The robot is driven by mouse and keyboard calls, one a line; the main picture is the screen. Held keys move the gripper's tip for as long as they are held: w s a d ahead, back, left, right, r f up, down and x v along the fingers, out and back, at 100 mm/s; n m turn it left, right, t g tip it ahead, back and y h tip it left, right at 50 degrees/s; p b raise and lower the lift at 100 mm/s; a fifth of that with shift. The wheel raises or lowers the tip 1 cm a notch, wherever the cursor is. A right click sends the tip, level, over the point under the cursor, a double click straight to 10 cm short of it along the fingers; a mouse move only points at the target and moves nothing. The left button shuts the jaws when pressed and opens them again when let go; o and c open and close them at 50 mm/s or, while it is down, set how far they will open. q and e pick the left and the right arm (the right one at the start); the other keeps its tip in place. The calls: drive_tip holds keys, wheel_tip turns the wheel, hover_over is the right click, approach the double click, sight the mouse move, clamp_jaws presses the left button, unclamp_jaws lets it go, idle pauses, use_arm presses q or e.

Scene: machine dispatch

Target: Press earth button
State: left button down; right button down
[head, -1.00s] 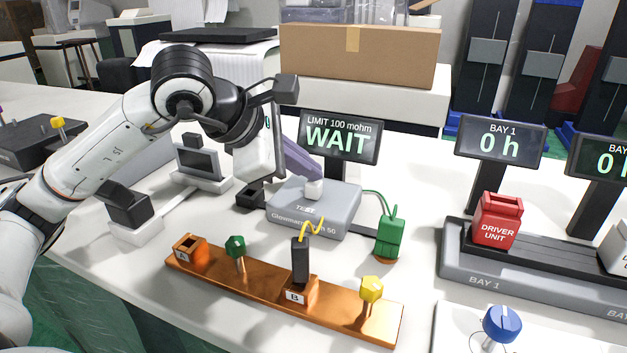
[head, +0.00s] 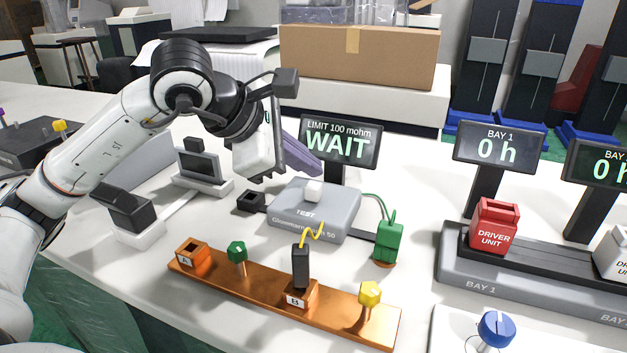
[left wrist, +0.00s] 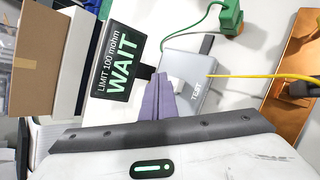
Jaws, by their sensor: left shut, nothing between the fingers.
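The grey tester box (head: 340,222) marked TEST stands in the middle of the table. A white button (head: 313,191) sits on its top; it also shows in the left wrist view (left wrist: 176,86), partly covered by my fingers. My left gripper (head: 318,168) has purple fingers, shut and empty. In the head view they appear just above and behind the button, apparently apart from it; the exact gap is unclear. They also show in the left wrist view (left wrist: 160,78). The screen (head: 340,143) behind the box reads "LIMIT 100 mohm WAIT". My right gripper is not in view.
In front lies a copper bar (head: 235,286) with a green knob (head: 237,251), a yellow knob (head: 370,293) and a black plug (head: 300,266) on a yellow lead. A green clamp (head: 388,243) stands right of the box. A red driver unit (head: 494,224) sits in Bay 1.

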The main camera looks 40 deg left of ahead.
sight(307, 188)
use_arm(q)
wheel_tip(307, 188, up, 5)
drive_tip(key=p, duration=0.4)
idle(0.8)
